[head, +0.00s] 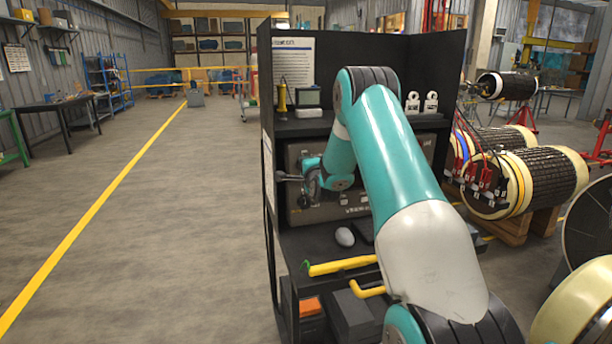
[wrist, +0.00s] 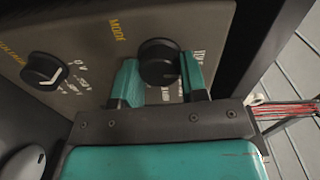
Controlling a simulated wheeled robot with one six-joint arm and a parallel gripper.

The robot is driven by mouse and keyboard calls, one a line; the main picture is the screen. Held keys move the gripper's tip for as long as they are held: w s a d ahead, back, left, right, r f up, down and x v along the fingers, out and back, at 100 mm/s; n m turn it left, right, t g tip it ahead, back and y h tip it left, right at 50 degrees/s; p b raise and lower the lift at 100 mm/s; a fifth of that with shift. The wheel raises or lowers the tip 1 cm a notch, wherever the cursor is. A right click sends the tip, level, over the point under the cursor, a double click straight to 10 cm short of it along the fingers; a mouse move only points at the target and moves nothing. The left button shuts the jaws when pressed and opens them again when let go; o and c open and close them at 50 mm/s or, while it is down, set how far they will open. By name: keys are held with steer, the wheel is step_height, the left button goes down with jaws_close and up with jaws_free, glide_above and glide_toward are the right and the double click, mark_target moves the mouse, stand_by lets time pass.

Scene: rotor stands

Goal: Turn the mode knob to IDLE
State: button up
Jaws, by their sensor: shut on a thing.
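The mode knob (wrist: 158,62) is a round black knob on the grey panel (wrist: 90,30), below the yellow word MODE in the wrist view. My gripper (wrist: 160,80) has its teal fingers on either side of this knob and is shut on it. The knob's pointer cannot be made out. A label to the knob's right is partly covered by the right finger, so the setting is unclear. In the head view, my gripper (head: 290,180) is at the left part of the panel (head: 330,208), and my arm hides much of the panel.
A second black knob with a white pointer (wrist: 44,71) sits left on the panel, with voltage marks. The dark cabinet wall (head: 268,170) stands close left of my gripper.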

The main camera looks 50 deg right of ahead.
steer(key=shift+n+b, duration=0.4)
steer(key=shift+n, duration=0.1)
steer(key=o, duration=0.9)
steer(key=shift+w+a, duration=0.1)
steer(key=shift+b+v, duration=3.8)
steer(key=shift+v, duration=4.9)
steer(key=shift+f, duration=0.15)
